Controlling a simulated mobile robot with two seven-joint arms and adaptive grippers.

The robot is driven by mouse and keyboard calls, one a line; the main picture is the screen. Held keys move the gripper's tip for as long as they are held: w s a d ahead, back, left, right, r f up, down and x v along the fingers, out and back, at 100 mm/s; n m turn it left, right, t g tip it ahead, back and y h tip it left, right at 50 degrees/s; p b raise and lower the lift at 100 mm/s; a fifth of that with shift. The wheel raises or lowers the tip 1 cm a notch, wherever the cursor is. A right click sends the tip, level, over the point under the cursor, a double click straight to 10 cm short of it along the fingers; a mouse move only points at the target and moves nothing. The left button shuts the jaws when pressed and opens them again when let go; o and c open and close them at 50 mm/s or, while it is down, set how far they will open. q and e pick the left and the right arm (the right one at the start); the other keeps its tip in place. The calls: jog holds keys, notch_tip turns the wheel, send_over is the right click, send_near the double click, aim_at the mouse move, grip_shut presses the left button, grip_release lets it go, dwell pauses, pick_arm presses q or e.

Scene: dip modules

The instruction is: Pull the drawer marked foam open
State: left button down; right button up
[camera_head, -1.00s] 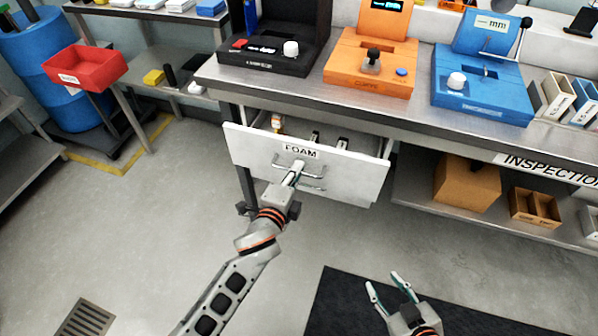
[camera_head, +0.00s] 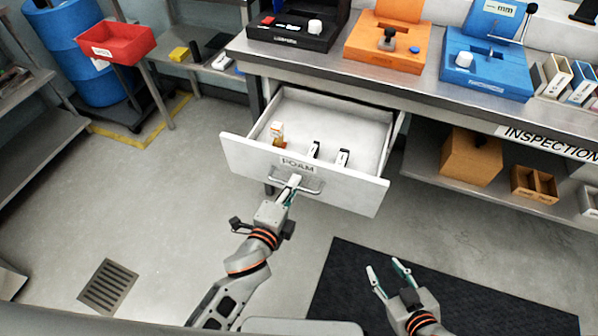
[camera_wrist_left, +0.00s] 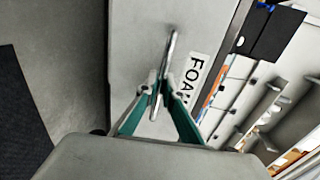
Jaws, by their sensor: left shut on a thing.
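The white drawer marked FOAM (camera_head: 240,157) stands well out from under the workbench in the head view. Its inside shows, with an orange-and-white item (camera_head: 277,132) and two small black-and-white items (camera_head: 314,150) standing in it. My left gripper (camera_head: 291,188) is shut on the bar handle (camera_head: 312,190) on the drawer front. The left wrist view also shows the handle (camera_wrist_left: 171,50) between the fingers (camera_wrist_left: 157,98), beside the FOAM label (camera_wrist_left: 190,82). My right gripper (camera_head: 388,276) is open and empty above the dark floor mat, apart from the drawer.
The workbench (camera_head: 400,88) carries black, orange and blue devices. A lower shelf at right holds a cardboard box (camera_head: 471,157) and a small divided box (camera_head: 534,184). A red bin (camera_head: 117,43) stands at the left. The floor before the drawer is clear.

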pick_arm(q)
jog(key=v, duration=0.4)
jog(key=shift+f, duration=0.4)
jog(key=c, duration=2.2)
grip_release()
jog(key=v, duration=1.2)
jog(key=shift+a+f, duration=0.1)
